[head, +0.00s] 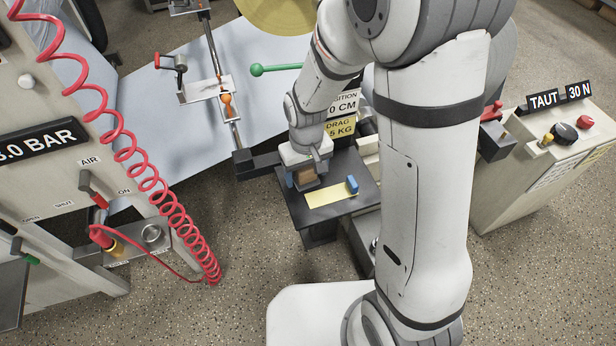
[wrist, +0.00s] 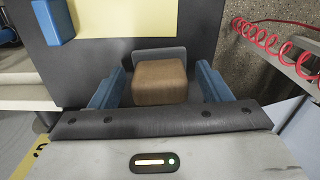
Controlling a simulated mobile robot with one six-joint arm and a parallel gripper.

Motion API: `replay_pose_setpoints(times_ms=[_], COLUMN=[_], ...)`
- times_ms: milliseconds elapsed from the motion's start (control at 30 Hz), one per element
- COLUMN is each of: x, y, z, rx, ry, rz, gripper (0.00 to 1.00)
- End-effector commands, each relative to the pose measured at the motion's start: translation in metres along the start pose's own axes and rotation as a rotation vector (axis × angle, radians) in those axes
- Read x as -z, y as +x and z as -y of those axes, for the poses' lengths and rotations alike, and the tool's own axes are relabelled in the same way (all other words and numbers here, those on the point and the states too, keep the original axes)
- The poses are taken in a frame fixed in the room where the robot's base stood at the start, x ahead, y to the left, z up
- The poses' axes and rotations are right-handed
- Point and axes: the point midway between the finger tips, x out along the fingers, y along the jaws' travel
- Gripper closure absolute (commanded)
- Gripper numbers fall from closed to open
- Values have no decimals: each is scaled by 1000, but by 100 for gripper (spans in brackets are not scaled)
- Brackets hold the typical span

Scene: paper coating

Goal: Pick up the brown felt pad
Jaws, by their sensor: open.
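The brown felt pad (wrist: 160,80) is a small block on the dark table (head: 352,209), in front of a grey upright piece (wrist: 159,56) in the wrist view. In the head view the pad (head: 305,178) shows just below my gripper (head: 306,183). My gripper also fills the lower wrist view (wrist: 162,88). Its blue fingers are open, one on each side of the pad, with a visible gap on both sides. Whether the fingertips reach the table is hard to tell.
A yellow sheet (head: 330,195) lies on the table, with a blue block (head: 352,184) near its right end. A red coiled hose (head: 130,155) hangs at the left. A control box (head: 560,150) stands at the right. A green-knobbed lever (head: 275,69) is behind.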

Motion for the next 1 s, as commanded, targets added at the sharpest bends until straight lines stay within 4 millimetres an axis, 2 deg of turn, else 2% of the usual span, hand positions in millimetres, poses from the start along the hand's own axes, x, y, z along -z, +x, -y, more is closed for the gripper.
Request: replay_pose_setpoints(times_ms=[200,800,1000], x=[0,0,0], y=[1,0,0], z=[0,-1,-1], rx=[0,0,0], ry=[1,2,2], rz=[-2,-2,-2], gripper=[30,78,78])
